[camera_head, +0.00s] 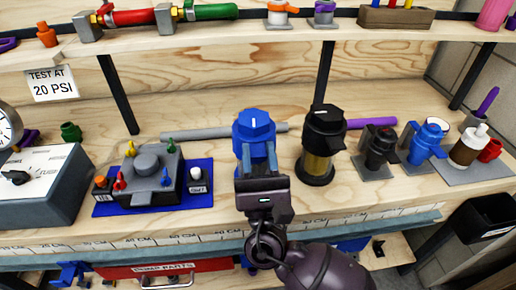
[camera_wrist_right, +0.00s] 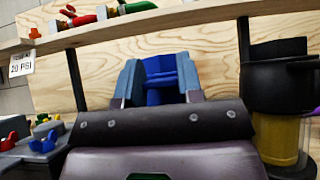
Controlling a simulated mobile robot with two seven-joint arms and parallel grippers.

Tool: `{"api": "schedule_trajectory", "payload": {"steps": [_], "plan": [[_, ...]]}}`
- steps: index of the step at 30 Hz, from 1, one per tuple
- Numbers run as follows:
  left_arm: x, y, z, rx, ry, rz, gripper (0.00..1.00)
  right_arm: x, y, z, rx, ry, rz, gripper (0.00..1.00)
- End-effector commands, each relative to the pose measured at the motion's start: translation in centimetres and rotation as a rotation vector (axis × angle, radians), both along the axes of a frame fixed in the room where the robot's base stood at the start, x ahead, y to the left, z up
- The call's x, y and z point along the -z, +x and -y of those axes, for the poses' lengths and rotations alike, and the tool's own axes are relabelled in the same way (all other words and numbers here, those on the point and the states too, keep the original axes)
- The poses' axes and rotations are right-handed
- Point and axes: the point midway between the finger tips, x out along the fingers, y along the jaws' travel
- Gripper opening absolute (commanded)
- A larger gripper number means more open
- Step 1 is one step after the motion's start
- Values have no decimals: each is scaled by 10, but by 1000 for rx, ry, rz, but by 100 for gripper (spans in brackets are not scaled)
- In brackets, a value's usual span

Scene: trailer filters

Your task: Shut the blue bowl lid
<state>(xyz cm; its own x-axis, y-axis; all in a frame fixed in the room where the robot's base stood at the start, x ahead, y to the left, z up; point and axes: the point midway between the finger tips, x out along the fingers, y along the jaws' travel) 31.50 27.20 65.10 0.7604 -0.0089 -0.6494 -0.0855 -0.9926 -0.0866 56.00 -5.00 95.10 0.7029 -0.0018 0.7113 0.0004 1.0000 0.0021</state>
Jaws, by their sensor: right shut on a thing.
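The blue bowl lid (camera_head: 254,124) is a round blue cap with a white mark on top, at the centre of the head view. It sits on the blue filter on the wooden bench and looks upright. My right gripper (camera_head: 257,154) reaches it from the front, a finger on each side, and is shut on it. In the right wrist view the blue part (camera_wrist_right: 161,75) shows between the fingers. The fingers and wrist hide most of the filter below the lid, so I cannot tell how the lid is seated. My left gripper is not in view.
A black filter with an amber bowl (camera_head: 317,160) stands close on the right. A grey block with coloured knobs (camera_head: 150,175) sits on a blue mat to the left. A grey rod (camera_head: 205,132) lies behind. A shelf (camera_head: 205,38) runs above the bench.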

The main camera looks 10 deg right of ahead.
Motion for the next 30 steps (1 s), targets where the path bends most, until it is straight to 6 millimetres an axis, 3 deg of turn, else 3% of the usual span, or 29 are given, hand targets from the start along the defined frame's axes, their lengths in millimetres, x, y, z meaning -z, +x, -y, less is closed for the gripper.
{"api": "schedule_trajectory", "payload": {"steps": [1,12,13,17,30], "plan": [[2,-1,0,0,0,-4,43,10,-1,-1,-2,-5,-17,0],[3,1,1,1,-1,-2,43,14,-1,-1,-2,-8,-24,0],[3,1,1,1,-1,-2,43,14,-1,-1,-3,-8,-24,37],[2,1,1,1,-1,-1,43,13,-1,-1,-1,-7,-20,57],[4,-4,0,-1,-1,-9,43,14,-7,0,-1,-4,-13,60]]}}
